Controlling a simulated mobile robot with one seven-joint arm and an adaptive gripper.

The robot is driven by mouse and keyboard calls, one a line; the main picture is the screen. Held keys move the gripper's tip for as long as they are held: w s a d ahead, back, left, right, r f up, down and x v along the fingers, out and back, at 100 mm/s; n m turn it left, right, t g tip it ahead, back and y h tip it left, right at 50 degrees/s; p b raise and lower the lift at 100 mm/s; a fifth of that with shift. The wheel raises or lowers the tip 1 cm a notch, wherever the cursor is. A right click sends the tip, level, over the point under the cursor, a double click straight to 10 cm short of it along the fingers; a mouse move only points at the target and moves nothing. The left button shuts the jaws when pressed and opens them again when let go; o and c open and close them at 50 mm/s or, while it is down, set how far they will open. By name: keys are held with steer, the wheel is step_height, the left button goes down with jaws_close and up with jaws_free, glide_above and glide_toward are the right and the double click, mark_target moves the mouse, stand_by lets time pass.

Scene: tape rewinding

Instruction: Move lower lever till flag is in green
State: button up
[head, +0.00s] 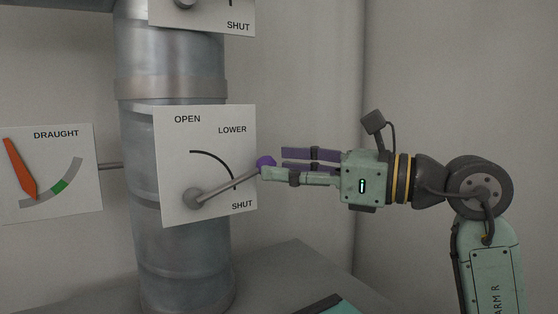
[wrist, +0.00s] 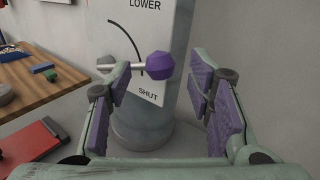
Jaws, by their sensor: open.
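The lower lever (head: 225,185) is a grey rod on a white plate marked OPEN, LOWER and SHUT. It slants up and right from its pivot, across the lower part of the black arc, nearer SHUT. Its purple knob (head: 266,162) also shows in the wrist view (wrist: 160,65). My gripper (head: 275,163) is open at the knob, which appears between the fingertips in the wrist view; I cannot tell whether they touch it. The orange flag (head: 20,168) on the DRAUGHT gauge has its lower end on the grey scale, left of the green band (head: 59,186).
The plate stands before a grey metal pipe (head: 185,265). Another plate marked SHUT (head: 205,14) is above. In the wrist view, a wooden table (wrist: 45,82) with small objects and a red item (wrist: 35,143) lie at left. The wall side at right is clear.

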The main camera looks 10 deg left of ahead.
steer(key=shift+x, duration=0.85)
steer(key=shift+c, duration=0.2)
jaws_close()
